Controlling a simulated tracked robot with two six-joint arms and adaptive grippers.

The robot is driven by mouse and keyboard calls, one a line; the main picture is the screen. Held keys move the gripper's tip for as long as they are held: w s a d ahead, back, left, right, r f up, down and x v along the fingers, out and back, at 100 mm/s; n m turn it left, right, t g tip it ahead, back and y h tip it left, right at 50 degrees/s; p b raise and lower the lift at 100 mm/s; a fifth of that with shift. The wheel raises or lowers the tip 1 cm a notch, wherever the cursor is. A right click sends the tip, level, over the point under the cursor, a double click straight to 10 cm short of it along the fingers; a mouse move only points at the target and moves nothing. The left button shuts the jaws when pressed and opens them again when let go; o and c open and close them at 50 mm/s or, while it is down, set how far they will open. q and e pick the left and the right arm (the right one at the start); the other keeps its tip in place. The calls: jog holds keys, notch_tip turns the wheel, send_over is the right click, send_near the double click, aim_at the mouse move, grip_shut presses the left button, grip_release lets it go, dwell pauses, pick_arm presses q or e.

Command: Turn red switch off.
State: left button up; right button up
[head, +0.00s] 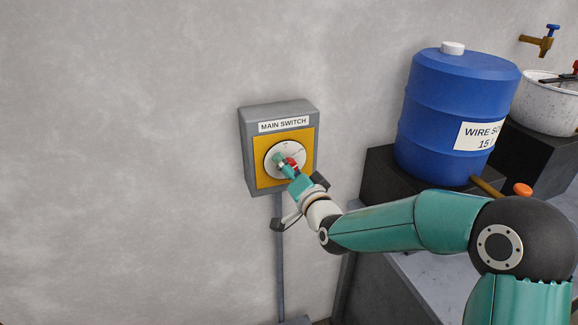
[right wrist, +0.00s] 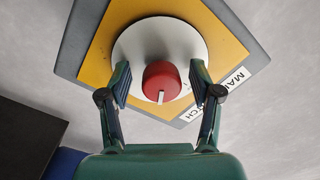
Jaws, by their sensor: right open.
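The red switch (right wrist: 162,80) is a round knob with a white pointer mark, on a white dial (right wrist: 140,38) and yellow plate. In the head view the red switch (head: 292,162) is partly hidden by my gripper. It sits on a grey box labelled MAIN SWITCH (head: 279,112) on the wall. My right gripper (head: 288,166) is open at the dial. In the right wrist view its fingers (right wrist: 159,78) stand either side of the knob, with a visible gap on each side. The white mark points toward the gripper's palm in that view. My left gripper is not in view.
A blue barrel (head: 455,105) with a white cap stands on a dark block at right. A white pot (head: 545,103) and a brass tap (head: 540,42) are beyond it. A grey conduit (head: 280,265) runs down from the box. The wall at left is clear.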

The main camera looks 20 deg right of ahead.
jog(key=c, duration=1.2)
jog(key=shift+o, duration=0.2)
jog(key=shift+f+n+b, duration=0.25)
jog(key=shift+n+b, duration=0.45)
jog(key=shift+b, duration=0.55)
jog(key=n+b, duration=0.4)
jog(key=n, duration=0.1)
jog(key=shift+d+r+n, duration=0.1)
jog(key=shift+n, duration=0.2)
jog(key=shift+n+g+h, duration=0.3)
jog(key=shift+n, duration=1.9)
